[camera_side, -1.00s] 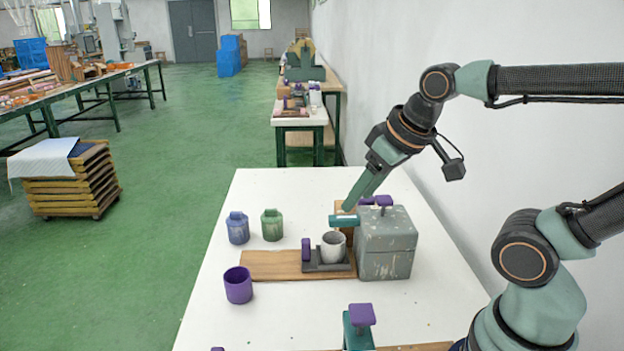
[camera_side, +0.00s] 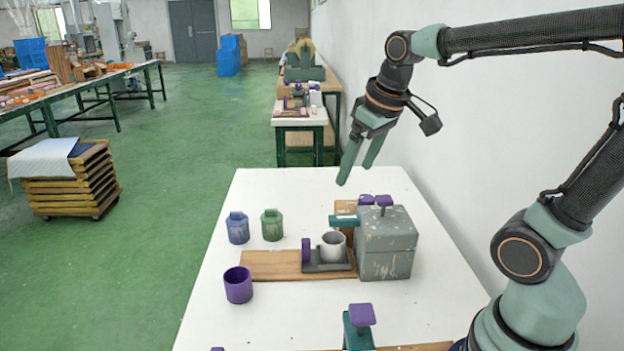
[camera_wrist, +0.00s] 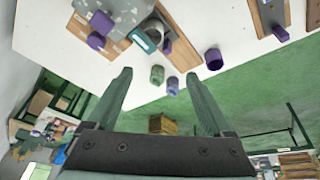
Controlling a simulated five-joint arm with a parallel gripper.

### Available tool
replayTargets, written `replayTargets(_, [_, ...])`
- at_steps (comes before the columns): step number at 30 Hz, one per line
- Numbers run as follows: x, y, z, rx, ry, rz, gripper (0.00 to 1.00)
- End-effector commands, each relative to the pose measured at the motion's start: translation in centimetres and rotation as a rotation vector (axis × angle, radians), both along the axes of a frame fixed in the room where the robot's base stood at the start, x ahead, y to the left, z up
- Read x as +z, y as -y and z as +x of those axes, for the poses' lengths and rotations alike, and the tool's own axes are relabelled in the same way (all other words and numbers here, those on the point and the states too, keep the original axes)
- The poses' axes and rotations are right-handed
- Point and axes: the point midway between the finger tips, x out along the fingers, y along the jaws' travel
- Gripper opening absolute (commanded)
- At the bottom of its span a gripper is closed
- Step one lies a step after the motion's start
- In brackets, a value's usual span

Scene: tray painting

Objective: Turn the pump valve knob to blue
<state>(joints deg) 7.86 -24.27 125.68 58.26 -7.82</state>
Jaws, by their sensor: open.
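A grey speckled pump box (camera_side: 386,262) with a teal spout (camera_side: 343,221) stands on the white table. Two purple knobs show at its top and back: one (camera_side: 384,200) on a stem over the box, one (camera_side: 366,200) just behind. I cannot tell which is the valve knob, nor see any setting mark. In the wrist view, purple knobs (camera_wrist: 103,22) show at the upper left. A grey cup (camera_side: 333,246) sits on a dark holder under the spout. My gripper (camera_side: 355,174) is open and empty, above and behind the box, apart from the knobs.
A blue canister (camera_side: 238,228), a green canister (camera_side: 272,225) and a purple cup (camera_side: 238,285) stand left of the box. A purple handle (camera_side: 306,249) is beside the cup holder. A purple-topped teal post (camera_side: 361,315) stands in front.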

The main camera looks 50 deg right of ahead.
Motion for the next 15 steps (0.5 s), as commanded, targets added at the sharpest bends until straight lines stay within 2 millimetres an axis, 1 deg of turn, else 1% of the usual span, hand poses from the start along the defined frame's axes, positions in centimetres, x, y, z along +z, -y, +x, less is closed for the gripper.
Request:
replayTargets(1, [0.0, 1.3, 1.1, -0.008, -0.035, -0.004, 0.85])
replayTargets(3, [0.1, 3.0, 2.3, -0.01, -0.075, -0.008, 0.85])
replayTargets(8, [-0.4, 7.1, 4.8, -0.012, -0.167, -0.006, 0.85])
replayTargets(12, [-1.7, 11.0, 6.6, -0.011, -0.243, 0.007, 0.85])
replayTargets(15, [-2.8, 13.6, 7.4, -0.009, -0.289, 0.022, 0.85])
